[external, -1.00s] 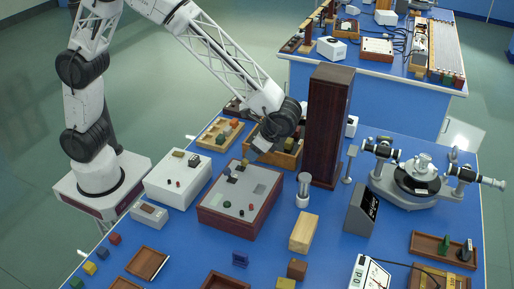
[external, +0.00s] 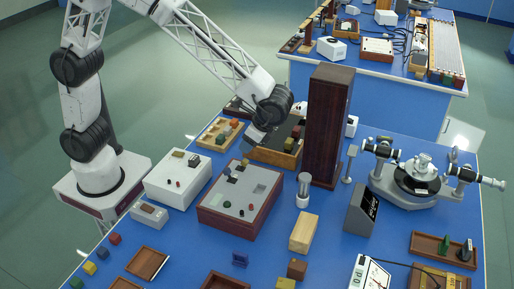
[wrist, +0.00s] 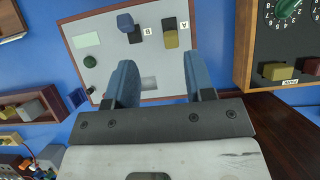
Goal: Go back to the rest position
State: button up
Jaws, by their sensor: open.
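My gripper (external: 252,142) is at the end of my arm in the external view, raised above the bench behind the red-brown box with a grey top (external: 262,187). In the wrist view, the two blue fingers of my gripper (wrist: 160,82) are spread apart with nothing between them. Beyond them lies a light panel (wrist: 100,55) with a red-brown edge, the letters A and B, a blue knob and a yellow block. The fingers appear clear of it.
A tall dark wooden column (external: 328,125) stands right of my gripper. A wooden box with a dark panel (external: 288,130) is close beside it; the wrist view shows its green dial (wrist: 287,8). A white box (external: 168,184) stands to the left.

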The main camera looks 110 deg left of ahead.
jog(key=s+d+r+t, duration=0.25)
jog(key=s+r, duration=0.25)
jog(key=s, duration=0.3)
jog(key=s+d+r+t, duration=0.1)
jog(key=s+d+r, duration=0.3)
jog(key=s+r, duration=0.3)
jog(key=s+d+t, duration=0.2)
jog(key=s, duration=0.8)
jog(key=s+d+t, duration=0.2)
jog(key=s+d, duration=0.1)
jog(key=s, duration=0.7)
jog(key=shift+s+f+t, duration=0.15)
jog(key=shift+s+t, duration=0.2)
jog(key=shift+w, duration=0.1)
dwell(1.0)
